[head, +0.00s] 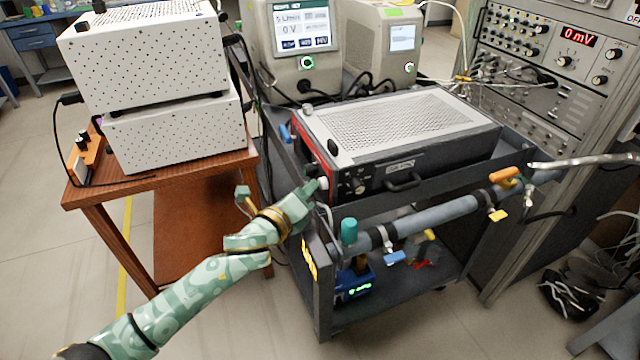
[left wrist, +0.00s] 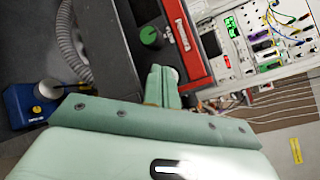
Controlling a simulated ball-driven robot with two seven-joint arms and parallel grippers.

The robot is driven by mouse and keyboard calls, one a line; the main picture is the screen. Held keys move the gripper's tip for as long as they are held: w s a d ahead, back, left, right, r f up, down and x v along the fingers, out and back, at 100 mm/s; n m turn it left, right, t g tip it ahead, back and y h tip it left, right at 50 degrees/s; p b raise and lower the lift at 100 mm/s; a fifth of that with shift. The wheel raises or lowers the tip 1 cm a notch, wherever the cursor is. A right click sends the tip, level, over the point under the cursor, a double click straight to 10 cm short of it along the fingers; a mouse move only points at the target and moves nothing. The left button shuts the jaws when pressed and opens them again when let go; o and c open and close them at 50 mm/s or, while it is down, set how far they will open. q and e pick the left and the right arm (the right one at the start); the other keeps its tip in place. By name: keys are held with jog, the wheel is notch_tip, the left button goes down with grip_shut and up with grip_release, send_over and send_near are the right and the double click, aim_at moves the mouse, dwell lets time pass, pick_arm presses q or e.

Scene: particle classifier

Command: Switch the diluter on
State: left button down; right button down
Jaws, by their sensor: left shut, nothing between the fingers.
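A box with a perforated top (head: 400,122), dark side and red-edged front lies on the black cart; I take it to be the diluter, though no label I can read confirms this. In the left wrist view its red front frame (left wrist: 197,82) surrounds a dark panel with a green knob (left wrist: 151,37). A small pale round part (head: 323,183) sits low at the front. My left gripper (head: 312,190) is shut and empty, its tips at or very near that part; I cannot tell if they touch. The left wrist view shows the fingers (left wrist: 163,84) beside it. My right gripper is out of view.
A wooden table (head: 85,193) with two stacked white perforated boxes (head: 150,60) stands left. Two screen units (head: 300,40) stand behind the cart. A grey pipe (head: 440,215) with coloured valves runs along the cart's near side. An instrument rack (head: 560,100) stands right.

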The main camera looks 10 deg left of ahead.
pick_arm(q)
jog(key=shift+w+d+f, duration=0.1)
jog(key=shift+w+d, duration=0.1)
jog(key=shift+d, duration=0.25)
jog(key=shift+w+d+f, duration=0.1)
jog(key=shift+w+d, duration=0.1)
jog(key=shift+d, duration=0.2)
dwell(0.8)
jog(key=shift+s+a+f, duration=0.2)
jog(key=shift+a, duration=0.05)
jog(key=shift+s+a, duration=0.15)
jog(key=shift+a, duration=0.1)
jog(key=shift+s+a+r+p, duration=0.1)
jog(key=shift+s+a+p, duration=0.3)
jog(key=shift+s+a, duration=0.2)
jog(key=shift+s+a+r+p, duration=0.1)
jog(key=shift+s+a+p, duration=0.15)
jog(key=shift+s+a, duration=0.35)
jog(key=shift+s+a+r+p, duration=0.1)
jog(key=shift+s+a+p, duration=0.15)
jog(key=shift+a, duration=0.6)
jog(key=shift+s+a+p, duration=0.2)
jog(key=shift+s+a, duration=0.25)
jog(key=shift+a, duration=0.3)
